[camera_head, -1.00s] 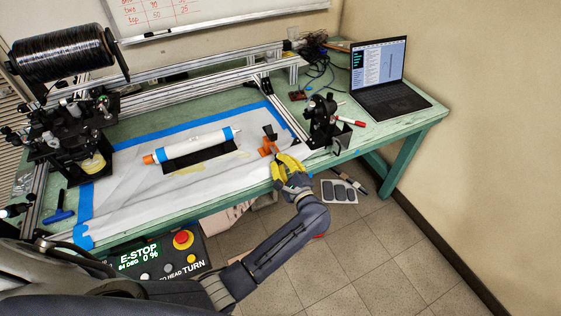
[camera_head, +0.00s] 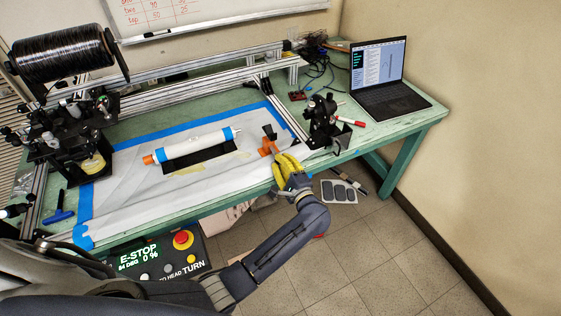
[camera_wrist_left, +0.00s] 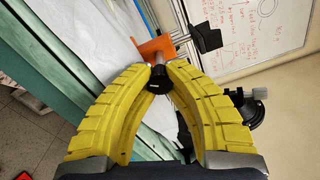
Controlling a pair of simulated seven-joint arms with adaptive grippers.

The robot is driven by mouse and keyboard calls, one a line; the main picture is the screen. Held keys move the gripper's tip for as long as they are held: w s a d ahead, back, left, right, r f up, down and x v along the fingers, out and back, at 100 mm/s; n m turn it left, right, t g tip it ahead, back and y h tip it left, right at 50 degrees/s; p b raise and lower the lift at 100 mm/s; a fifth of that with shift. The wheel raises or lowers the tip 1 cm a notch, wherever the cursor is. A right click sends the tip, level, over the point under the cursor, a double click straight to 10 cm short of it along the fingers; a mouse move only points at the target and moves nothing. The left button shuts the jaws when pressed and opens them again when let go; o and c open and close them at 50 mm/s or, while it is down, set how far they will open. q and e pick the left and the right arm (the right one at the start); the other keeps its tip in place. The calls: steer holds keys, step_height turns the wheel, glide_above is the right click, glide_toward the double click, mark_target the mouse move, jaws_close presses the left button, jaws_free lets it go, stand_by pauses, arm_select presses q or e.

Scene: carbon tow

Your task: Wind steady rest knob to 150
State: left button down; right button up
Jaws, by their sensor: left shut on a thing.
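The steady rest is an orange bracket (camera_head: 266,148) with a black pad at its top, near the front right of the white sheet. In the left wrist view the orange bracket (camera_wrist_left: 157,46) is just beyond my fingertips. My left gripper (camera_head: 277,157), with yellow ribbed fingers, reaches it from the table's front edge. Its fingertips are closed around the black knob (camera_wrist_left: 158,79) on the bracket's near side. The knob is hidden by the fingers in the head view. No scale marks are readable on it. My right gripper is not in view.
A white tube (camera_head: 195,143) with blue bands lies left of the bracket. A laptop (camera_head: 385,85) is at the back right. A control box (camera_head: 160,258) shows green text, apparently 84 DEG.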

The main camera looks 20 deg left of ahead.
arm_select(q)
steer(key=c, duration=1.4)
jaws_free()
steer(key=shift+c, duration=0.2)
